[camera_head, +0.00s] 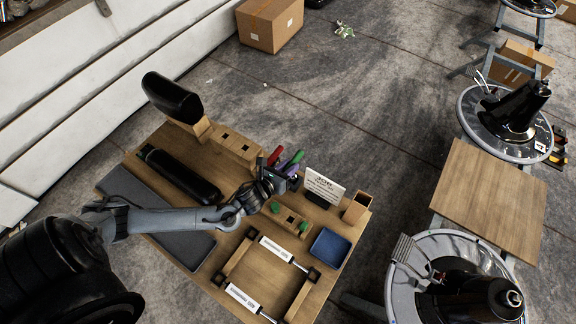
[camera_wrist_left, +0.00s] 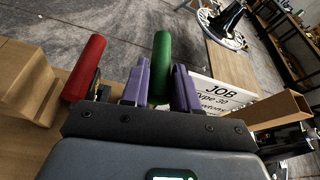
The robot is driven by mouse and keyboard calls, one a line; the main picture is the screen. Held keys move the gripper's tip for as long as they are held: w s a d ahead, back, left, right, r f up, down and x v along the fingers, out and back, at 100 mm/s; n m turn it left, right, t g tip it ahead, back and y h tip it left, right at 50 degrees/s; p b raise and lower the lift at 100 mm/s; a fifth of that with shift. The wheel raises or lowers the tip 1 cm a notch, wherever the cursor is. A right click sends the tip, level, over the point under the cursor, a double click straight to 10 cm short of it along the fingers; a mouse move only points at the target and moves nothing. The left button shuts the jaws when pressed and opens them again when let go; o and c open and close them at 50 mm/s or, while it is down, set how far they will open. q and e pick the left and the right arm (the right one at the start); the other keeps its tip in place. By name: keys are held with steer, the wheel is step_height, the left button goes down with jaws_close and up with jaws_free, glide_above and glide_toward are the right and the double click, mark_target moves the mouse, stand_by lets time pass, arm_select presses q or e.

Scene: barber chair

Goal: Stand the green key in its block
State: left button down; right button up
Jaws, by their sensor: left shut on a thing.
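The green key (camera_head: 297,157) is a green rod-like handle. In the left wrist view the green key (camera_wrist_left: 161,62) points up between two purple finger pads. My left gripper (camera_head: 287,168) is shut on it; the same gripper (camera_wrist_left: 160,90) hides the key's lower end. A wooden block with slots (camera_head: 236,143) lies behind and left of the gripper. A smaller wooden block (camera_head: 290,218) with a green knob near each end lies in front of the gripper. I cannot tell which block is the key's. My right gripper is not in view.
A red handle (camera_wrist_left: 84,68) stands close left of the gripper. A white job card (camera_head: 324,186) and an open wooden box (camera_head: 357,207) stand to the right. A blue tray (camera_head: 330,248), a black cylinder (camera_head: 180,174) and a wooden frame (camera_head: 233,262) also occupy the table.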

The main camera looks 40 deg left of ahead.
arm_select(q)
steer(key=shift+p, duration=0.35)
stand_by(0.7)
steer(key=shift+p, duration=0.4)
steer(key=shift+f+b, duration=0.3)
steer(key=shift+f, duration=0.3)
stand_by(0.7)
steer(key=shift+f+b, duration=0.35)
steer(key=shift+f, duration=0.35)
steer(key=shift+f+b, duration=0.3)
steer(key=shift+f, duration=0.3)
steer(key=c, duration=0.8)
jaws_free()
